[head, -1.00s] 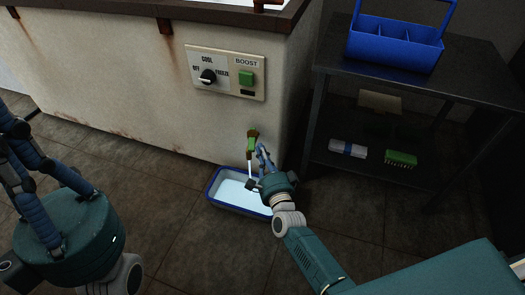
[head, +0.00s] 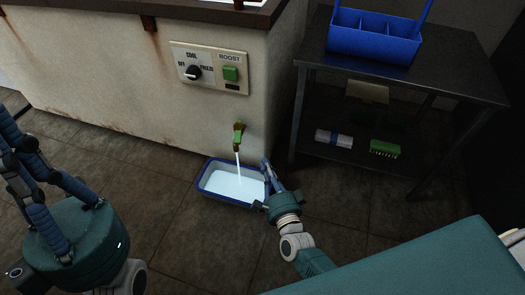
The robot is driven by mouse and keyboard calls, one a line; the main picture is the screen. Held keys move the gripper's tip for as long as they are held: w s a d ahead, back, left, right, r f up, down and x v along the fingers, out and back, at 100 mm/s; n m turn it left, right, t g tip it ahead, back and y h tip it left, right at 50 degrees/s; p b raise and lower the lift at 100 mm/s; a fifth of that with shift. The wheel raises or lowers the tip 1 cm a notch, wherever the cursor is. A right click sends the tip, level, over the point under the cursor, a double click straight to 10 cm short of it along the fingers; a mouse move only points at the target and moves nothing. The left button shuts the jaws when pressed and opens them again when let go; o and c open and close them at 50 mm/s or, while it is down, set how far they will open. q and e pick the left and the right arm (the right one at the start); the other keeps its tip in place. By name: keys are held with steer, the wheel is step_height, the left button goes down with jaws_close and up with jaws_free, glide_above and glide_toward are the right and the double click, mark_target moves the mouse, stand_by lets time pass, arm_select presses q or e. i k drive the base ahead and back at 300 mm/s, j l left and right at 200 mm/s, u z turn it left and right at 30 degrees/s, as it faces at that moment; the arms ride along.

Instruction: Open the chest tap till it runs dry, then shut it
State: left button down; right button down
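The tap (head: 238,137), green and brown, sticks out low on the front of the pale chest (head: 165,95). A white stream (head: 238,165) falls from it into a blue-rimmed tray (head: 205,187) on the floor, which holds pale liquid. My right gripper (head: 262,185) is at the tray's right end, below and right of the tap and apart from it.
A panel (head: 209,68) on the chest carries a black knob and a green button. A dark metal table (head: 430,85) stands at right, with a blue caddy (head: 372,45) on top and a green brush (head: 385,148) on its lower shelf. Floor left of the tray is clear.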

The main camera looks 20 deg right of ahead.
mark_target(238, 127)
steer(key=k, duration=1)
